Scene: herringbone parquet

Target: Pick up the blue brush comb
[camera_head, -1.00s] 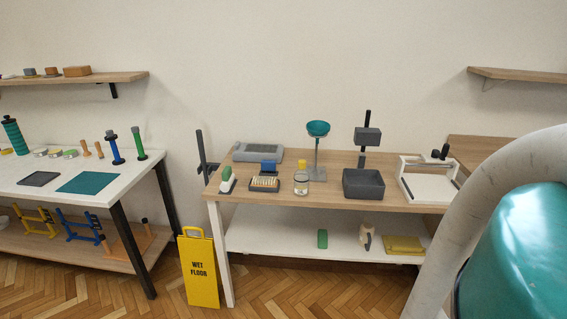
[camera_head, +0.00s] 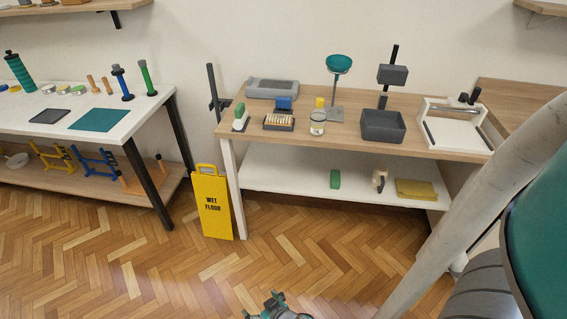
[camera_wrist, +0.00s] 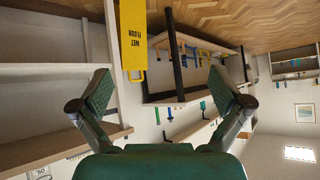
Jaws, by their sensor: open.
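A small blue block-shaped thing (camera_head: 284,103) stands on the wooden table (camera_head: 340,133), just behind a dark tray of pale bristles or pegs (camera_head: 279,122). It is the likely blue brush comb, but it is too small to tell for sure. My gripper (camera_head: 275,305) shows at the bottom edge of the head view, low over the floor and far in front of the table. In the wrist view my gripper (camera_wrist: 158,76) has its two green-padded fingers wide apart with nothing between them.
A yellow wet floor sign (camera_head: 212,203) stands by the table's left leg. A green-and-white brush (camera_head: 240,118), a glass jar (camera_head: 317,123) and a grey bin (camera_head: 382,126) stand near the blue thing. A white table (camera_head: 60,127) is at left. The parquet in front is clear.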

